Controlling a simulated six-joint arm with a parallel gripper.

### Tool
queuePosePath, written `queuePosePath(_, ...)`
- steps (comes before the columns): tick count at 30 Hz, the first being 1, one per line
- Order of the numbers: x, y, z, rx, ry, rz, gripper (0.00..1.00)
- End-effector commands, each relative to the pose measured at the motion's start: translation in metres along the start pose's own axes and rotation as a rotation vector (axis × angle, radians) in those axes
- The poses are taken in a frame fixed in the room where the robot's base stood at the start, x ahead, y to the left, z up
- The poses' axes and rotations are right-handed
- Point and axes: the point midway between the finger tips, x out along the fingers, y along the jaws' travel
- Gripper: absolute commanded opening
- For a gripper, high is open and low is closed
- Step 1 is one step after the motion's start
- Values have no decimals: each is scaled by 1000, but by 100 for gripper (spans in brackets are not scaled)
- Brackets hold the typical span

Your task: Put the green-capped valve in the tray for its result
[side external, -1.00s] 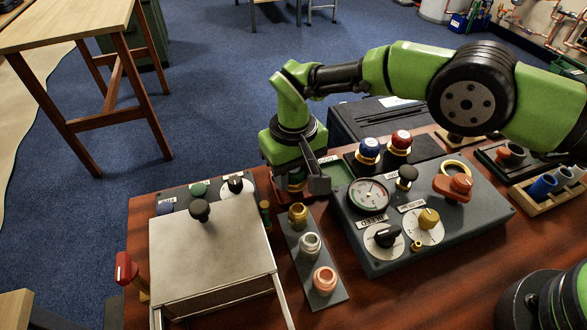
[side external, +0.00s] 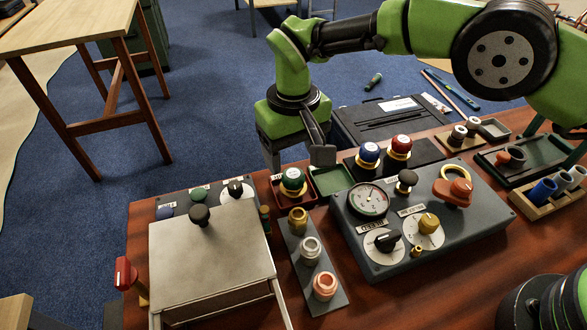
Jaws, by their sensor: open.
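The green-capped valve (side external: 293,181) stands upright in a small dark red tray (side external: 278,196), with its brass-coloured collar showing below the cap. A green tray (side external: 334,190) sits just to the right of the red one; the part of it I can see is empty. My gripper (side external: 297,157) is open and empty just above the green-capped valve, its fingers apart and clear of the cap.
A blue-capped valve (side external: 369,155) and a red-capped valve (side external: 401,147) stand behind the gauge panel (side external: 457,235). A strip with several fittings (side external: 318,270) lies in front. A metal box (side external: 212,255) is at left. A black case (side external: 390,120) lies behind.

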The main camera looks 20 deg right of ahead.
Motion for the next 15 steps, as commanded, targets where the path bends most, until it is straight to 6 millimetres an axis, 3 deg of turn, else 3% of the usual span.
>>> queuePosePath(6,-44,0,-1,-1,3,-1,66)
queuePosePath(15,-62,0,0,-1,-1,0,66)
